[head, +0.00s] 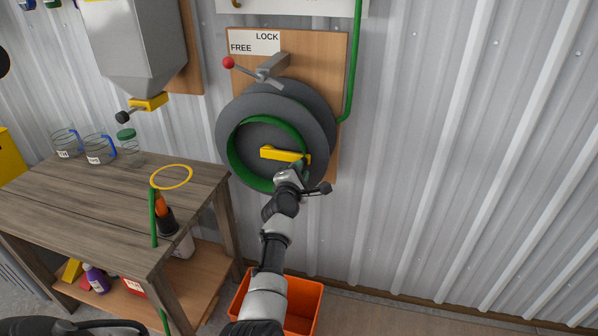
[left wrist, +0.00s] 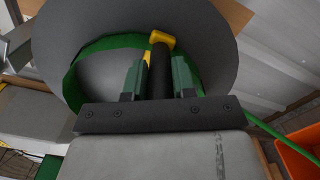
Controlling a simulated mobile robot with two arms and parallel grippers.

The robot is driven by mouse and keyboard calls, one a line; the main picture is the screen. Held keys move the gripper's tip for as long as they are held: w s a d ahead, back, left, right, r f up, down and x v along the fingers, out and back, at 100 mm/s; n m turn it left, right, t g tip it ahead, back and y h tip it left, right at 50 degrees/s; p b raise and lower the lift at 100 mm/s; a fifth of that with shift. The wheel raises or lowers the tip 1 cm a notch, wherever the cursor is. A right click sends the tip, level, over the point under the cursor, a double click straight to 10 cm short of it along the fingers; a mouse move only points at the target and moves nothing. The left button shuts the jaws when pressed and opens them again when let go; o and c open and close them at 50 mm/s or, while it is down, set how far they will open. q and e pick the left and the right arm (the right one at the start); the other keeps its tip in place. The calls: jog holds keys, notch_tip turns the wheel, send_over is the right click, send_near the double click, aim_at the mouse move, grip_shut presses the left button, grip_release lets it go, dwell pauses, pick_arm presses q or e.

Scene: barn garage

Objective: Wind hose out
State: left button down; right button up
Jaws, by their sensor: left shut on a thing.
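The grey hose reel (head: 322,125) is mounted on a wooden board (head: 335,60) on the wall. Green hose (head: 236,160) is coiled on its drum. The reel's yellow crank (head: 283,155) also shows in the left wrist view (left wrist: 162,39). My left gripper (head: 297,172) is shut on the crank's black handle (left wrist: 160,70), which sits between its fingers in the left wrist view. The red-knobbed lever (head: 229,62) points left, beneath the word FREE on the label (head: 254,42). My right gripper is not in view.
A wooden workbench (head: 75,205) stands at left with jars (head: 100,148) on top. A yellow ring (head: 171,177) stands by its right corner. An orange bin (head: 308,295) is on the floor below the reel. Bare corrugated wall (head: 460,150) fills the right.

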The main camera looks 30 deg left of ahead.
pick_arm(q)
jog(key=shift+a+r, duration=0.1)
jog(key=shift+r, duration=0.05)
jog(key=c, duration=0.9)
grip_release()
jog(key=shift+s, duration=0.1)
jog(key=shift+s+p, duration=0.3)
jog(key=shift+p, duration=0.05)
jog(key=p+v, duration=0.4)
jog(key=v, duration=0.6)
